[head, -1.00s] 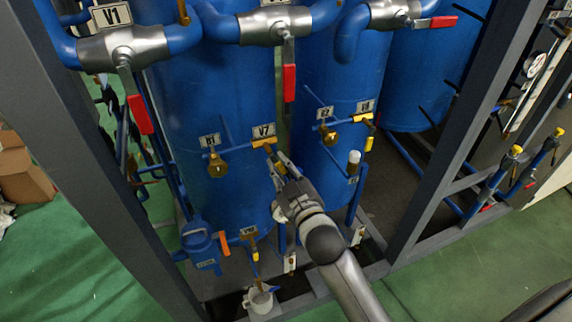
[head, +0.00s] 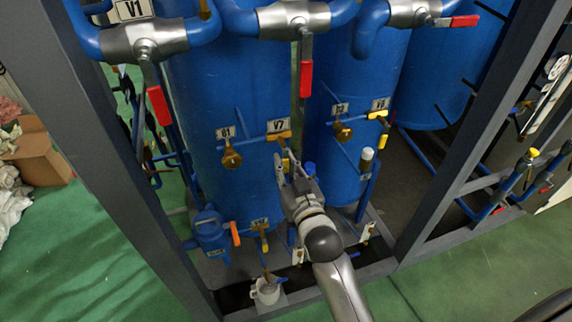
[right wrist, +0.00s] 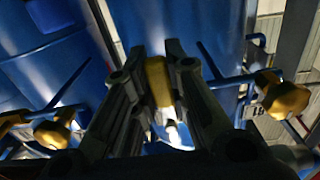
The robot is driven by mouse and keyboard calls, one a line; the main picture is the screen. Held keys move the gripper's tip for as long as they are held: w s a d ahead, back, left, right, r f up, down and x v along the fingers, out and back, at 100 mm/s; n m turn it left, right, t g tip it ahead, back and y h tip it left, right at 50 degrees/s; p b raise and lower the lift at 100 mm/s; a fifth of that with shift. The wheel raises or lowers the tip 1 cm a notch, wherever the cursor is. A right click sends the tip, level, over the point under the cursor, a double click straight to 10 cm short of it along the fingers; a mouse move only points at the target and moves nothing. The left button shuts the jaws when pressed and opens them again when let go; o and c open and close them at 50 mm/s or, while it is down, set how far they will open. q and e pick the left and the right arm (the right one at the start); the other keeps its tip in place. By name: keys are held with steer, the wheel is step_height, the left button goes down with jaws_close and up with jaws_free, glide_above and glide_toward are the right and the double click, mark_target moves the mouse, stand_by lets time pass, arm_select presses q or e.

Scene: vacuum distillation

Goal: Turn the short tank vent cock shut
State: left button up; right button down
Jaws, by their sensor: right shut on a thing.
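The cock labelled V7 (head: 278,137) has a yellow handle and sits on the front of the middle blue tank (head: 215,90). A similar yellow cock, its label apparently V8 (head: 377,115), is on the blue tank to the right, with a yellow handle hanging down. I cannot tell from the labels which one is the short tank's. My right gripper (head: 284,168) reaches up to V7 from below. In the right wrist view its fingers (right wrist: 160,62) are closed around the yellow handle (right wrist: 158,85). The fingers partly hide the handle. My left gripper is out of view.
Brass fittings stand beside the cocks (head: 232,157) (head: 343,131). Red-handled valves, including V1 (head: 130,42), cross above. Grey frame posts (head: 95,120) flank the tanks.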

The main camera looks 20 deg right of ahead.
steer(key=shift+a, duration=0.1)
steer(key=c, duration=1.4)
jaws_free()
steer(key=s, duration=1.2)
steer(key=shift+d, duration=0.2)
